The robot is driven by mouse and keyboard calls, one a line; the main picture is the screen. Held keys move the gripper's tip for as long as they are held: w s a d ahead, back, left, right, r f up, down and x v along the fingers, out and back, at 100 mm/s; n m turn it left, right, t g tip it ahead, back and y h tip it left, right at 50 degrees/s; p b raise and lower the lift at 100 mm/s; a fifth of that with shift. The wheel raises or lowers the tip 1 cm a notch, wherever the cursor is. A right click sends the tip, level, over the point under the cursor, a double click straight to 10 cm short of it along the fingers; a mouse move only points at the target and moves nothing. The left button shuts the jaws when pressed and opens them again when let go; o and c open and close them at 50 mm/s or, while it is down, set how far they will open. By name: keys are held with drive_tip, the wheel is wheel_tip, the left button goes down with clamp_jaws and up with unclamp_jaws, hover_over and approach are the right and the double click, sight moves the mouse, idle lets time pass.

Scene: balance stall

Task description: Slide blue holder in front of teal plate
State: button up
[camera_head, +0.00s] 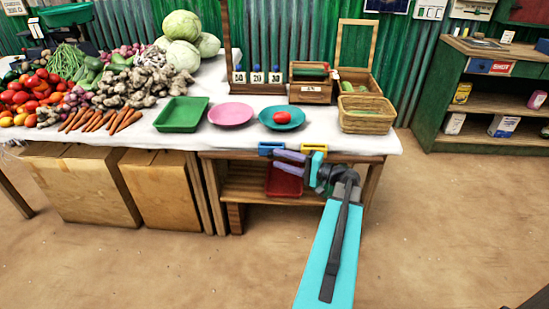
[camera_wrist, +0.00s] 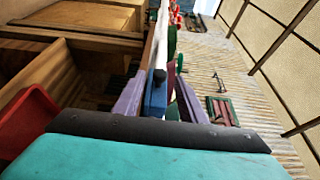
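The blue holder (camera_head: 266,148) sits at the table's front edge, in front of the teal plate (camera_head: 266,119) and a little left of its middle. The teal plate carries a red tomato-like item (camera_head: 281,117). My gripper (camera_head: 276,157) has purple fingers and is at the front edge, by the right part of the blue holder. In the wrist view the blue holder (camera_wrist: 155,97) shows between the two spread fingers (camera_wrist: 158,97). I cannot tell whether either finger touches it.
A yellow holder (camera_head: 314,147) is on the same edge, right of the blue one. A pink plate (camera_head: 230,114) and green tray (camera_head: 181,114) lie to the left. A wicker basket (camera_head: 366,123) stands right. A red bin (camera_head: 284,183) is on the shelf below.

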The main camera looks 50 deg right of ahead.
drive_tip(key=v, duration=0.9)
drive_tip(key=w+a+f+n+g+y, duration=0.1)
drive_tip(key=w+a+f+g, duration=0.25)
drive_tip(key=a+f, duration=0.6)
drive_tip(key=w+a+f+n+g+y, duration=0.15)
drive_tip(key=a+f+g, duration=0.25)
drive_tip(key=a+f, duration=0.55)
drive_tip(key=w+a+f+n+g+y, duration=0.1)
drive_tip(key=w+a+f+n+g, duration=0.2)
drive_tip(key=a+f, duration=0.6)
drive_tip(key=s+a+f+n+g+h, duration=0.1)
drive_tip(key=s+a+f+g, duration=0.25)
drive_tip(key=a, duration=0.35)
drive_tip(key=s+a+f+n+g+h, duration=0.1)
drive_tip(key=s+a+f+g, duration=0.25)
drive_tip(key=a, duration=0.35)
drive_tip(key=s+a+f+n+g+h, duration=0.2)
drive_tip(key=s+f+n+h, duration=0.1)
drive_tip(key=s+f, duration=0.2)
drive_tip(key=s+a+f+n+g+h, duration=0.2)
drive_tip(key=s+a+f+n+h, duration=0.1)
drive_tip(key=s, duration=0.5)
drive_tip(key=shift+a+f+n+h, duration=0.35)
drive_tip(key=shift+f+n+h, duration=0.2)
drive_tip(key=shift+f+h, duration=0.3)
